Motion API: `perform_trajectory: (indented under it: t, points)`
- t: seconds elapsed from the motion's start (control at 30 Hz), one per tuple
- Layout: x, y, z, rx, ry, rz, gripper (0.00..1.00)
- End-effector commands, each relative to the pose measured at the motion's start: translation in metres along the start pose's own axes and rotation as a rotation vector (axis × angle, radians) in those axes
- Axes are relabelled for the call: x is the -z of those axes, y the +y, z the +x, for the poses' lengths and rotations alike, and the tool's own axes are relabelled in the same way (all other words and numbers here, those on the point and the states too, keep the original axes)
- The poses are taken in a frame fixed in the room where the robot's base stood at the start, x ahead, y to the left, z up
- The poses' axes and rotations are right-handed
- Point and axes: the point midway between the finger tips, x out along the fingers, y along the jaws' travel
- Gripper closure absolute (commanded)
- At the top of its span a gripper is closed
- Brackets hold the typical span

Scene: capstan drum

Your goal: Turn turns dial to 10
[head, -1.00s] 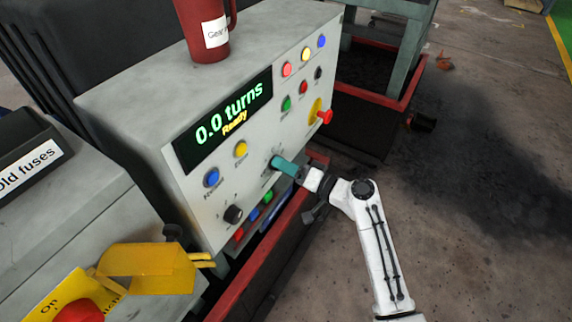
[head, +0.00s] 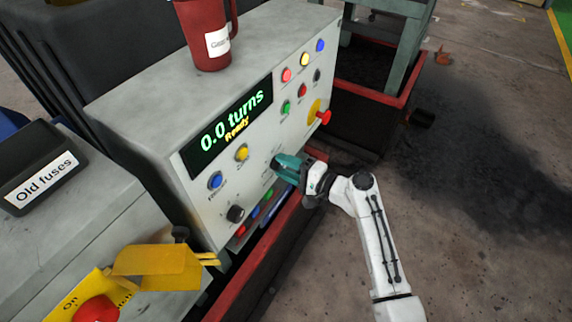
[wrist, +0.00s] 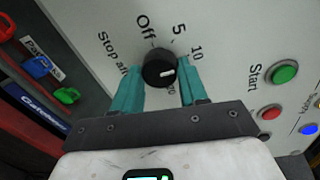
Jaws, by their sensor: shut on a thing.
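The turns dial (wrist: 156,70) is a black round knob on the grey panel, between my teal fingers in the wrist view. My gripper (wrist: 160,82) is shut on it, one finger on each side. The dial's white mark points right in the picture, toward the right finger, a little below the "10" label (wrist: 196,52). "Off" and "5" are readable above the dial; another label is partly hidden by the right finger. In the head view my gripper (head: 277,163) is at the panel and hides the dial. The display (head: 232,127) reads "0.0 turns" and "Ready".
A green Start button (wrist: 285,74) and a red button (wrist: 268,112) lie right of my fingers in the wrist view. Another black knob (head: 235,213) is lower left on the panel. A red mug (head: 208,45) stands on top. A red-edged trough (head: 262,258) runs below.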

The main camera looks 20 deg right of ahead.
Motion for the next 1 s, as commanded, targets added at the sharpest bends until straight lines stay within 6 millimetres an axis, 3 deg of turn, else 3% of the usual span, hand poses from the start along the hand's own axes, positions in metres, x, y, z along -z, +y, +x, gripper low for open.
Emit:
perform_trajectory:
  t: [0.57, 0.6, 0.83, 1.0]
  points:
    - [0.0019, 0.0013, -0.0012, -0.002, 0.004, 0.032, 0.88]
    - [0.0018, 0.0013, -0.0012, -0.002, 0.003, 0.032, 0.54]
    - [0.0010, 0.0008, -0.0006, -0.001, 0.001, 0.031, 0.32]
    - [0.0006, 0.0005, -0.0003, -0.001, 0.000, 0.031, 0.32]
